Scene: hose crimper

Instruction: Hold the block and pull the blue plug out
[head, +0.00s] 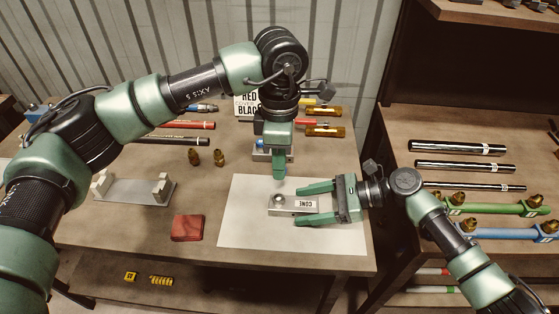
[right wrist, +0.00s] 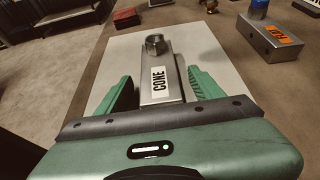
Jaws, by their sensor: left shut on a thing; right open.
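The block (head: 293,205), a grey metal bar labelled CONE, lies on the white sheet, with a round metal fitting at its left end. My left gripper (head: 280,176) is shut above and behind the block, pointing down. A small pale tip shows under its fingers, apparently the plug; its blue part is hidden.
A metal block with an orange label (right wrist: 283,37) stands behind the white sheet (head: 245,225). A red pad (head: 187,228), a metal stand (head: 132,190) and brass fittings (head: 219,158) are at left. A shelf of rods (head: 458,147) is at right.

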